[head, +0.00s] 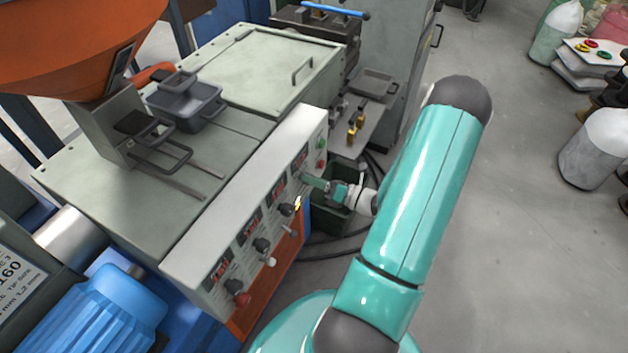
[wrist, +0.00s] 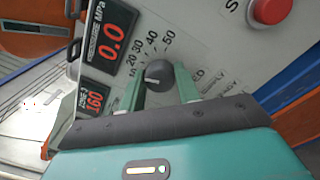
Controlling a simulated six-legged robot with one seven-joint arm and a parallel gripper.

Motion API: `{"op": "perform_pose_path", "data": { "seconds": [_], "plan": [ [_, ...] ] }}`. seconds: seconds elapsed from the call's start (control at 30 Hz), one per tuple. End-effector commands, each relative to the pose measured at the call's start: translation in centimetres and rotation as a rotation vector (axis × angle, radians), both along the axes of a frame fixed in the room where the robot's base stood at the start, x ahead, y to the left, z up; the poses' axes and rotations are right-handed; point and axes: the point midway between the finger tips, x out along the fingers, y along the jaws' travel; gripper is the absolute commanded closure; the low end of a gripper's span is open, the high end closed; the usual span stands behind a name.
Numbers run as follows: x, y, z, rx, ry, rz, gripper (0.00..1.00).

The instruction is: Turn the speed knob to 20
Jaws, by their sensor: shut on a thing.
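The speed knob (wrist: 158,75) is a dark round knob with a pale pointer line, on a grey panel in the wrist view. Numbers from 10 to 50 run in an arc around its left and upper side. The pointer line looks turned to the left, toward the low end near 10; its exact reading is hard to tell. My gripper (wrist: 161,86) has one teal finger on each side of the knob and is shut on it. In the head view my gripper (head: 317,184) reaches the control panel's right part and hides the knob.
A red display (wrist: 109,36) reads 0.0, and a red button (wrist: 270,10) sits on the panel. The sloped control panel (head: 222,221) carries several other knobs and displays toward the lower left. An orange hopper (head: 75,45) stands at upper left. Open floor lies to the right.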

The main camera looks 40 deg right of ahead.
Motion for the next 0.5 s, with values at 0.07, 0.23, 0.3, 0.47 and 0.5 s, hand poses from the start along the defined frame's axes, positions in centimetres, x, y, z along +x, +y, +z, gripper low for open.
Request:
{"op": "perform_pose_path", "data": {
  "seconds": [0.07, 0.23, 0.3, 0.47, 0.5],
  "plan": [
    [-0.12, -0.03, -0.05, 0.004, 0.003, -0.001, 0.91],
    [-0.12, -0.04, -0.05, 0.005, 0.004, -0.001, 0.91],
    [-0.13, -0.03, -0.05, 0.005, 0.004, -0.001, 0.91],
    [-0.12, -0.04, -0.05, 0.005, 0.004, -0.001, 0.54],
    [-0.12, -0.03, -0.05, 0.005, 0.004, -0.001, 0.46]
  ]
}}
